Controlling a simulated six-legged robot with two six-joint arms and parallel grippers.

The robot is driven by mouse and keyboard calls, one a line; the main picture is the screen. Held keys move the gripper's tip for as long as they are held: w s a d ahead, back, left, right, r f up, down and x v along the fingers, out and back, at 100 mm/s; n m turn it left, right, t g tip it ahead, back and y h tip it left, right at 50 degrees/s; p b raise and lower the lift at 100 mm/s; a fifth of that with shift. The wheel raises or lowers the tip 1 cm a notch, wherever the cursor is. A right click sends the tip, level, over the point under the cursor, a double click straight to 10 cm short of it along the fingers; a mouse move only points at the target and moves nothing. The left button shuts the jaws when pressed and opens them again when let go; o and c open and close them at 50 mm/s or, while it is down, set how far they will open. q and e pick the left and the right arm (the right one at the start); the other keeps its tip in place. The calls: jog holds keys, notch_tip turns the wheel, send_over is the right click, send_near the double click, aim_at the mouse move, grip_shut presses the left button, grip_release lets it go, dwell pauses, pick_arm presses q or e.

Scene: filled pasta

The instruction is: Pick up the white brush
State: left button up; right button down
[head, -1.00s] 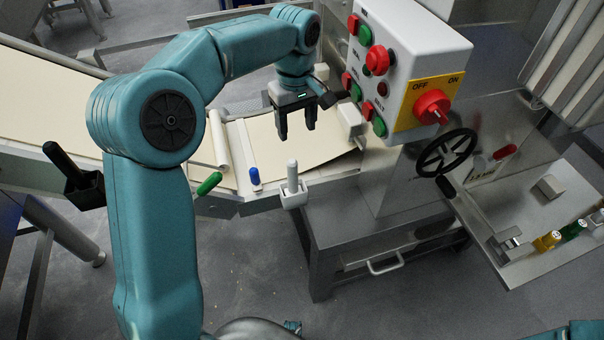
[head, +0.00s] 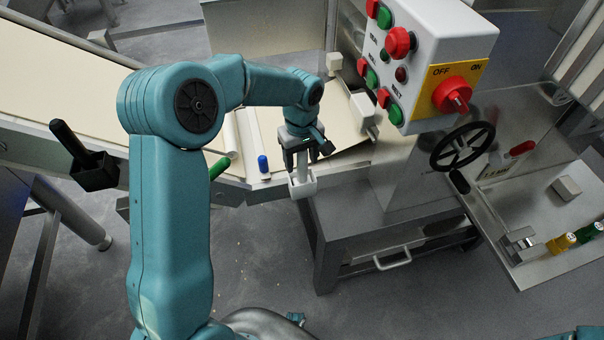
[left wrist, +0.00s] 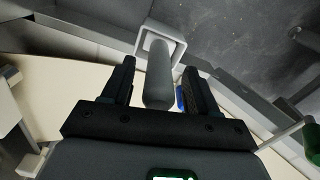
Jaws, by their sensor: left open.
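The white brush (head: 302,168) stands handle up in a small white holder (head: 303,188) on the front edge of the conveyor. My left gripper (head: 301,164) is at the handle, its fingers pointing down. In the left wrist view the pale grey-white handle (left wrist: 158,75) lies between the two open fingers (left wrist: 160,88), with a gap on each side. The holder (left wrist: 160,42) shows beyond it as a square frame. The brush's lower part is hidden in the holder. My right gripper is not in view.
A blue-handled tool (head: 263,164) and a green-handled tool (head: 219,168) are left of the holder. A black-handled tool stands in a dark holder (head: 94,171) farther left. The control box (head: 430,50) and black handwheel (head: 462,147) are to the right.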

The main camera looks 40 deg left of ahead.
pick_arm(q)
jog(key=shift+f, duration=0.6)
jog(key=shift+c, duration=0.2)
grip_shut()
jog(key=shift+r, duration=0.15)
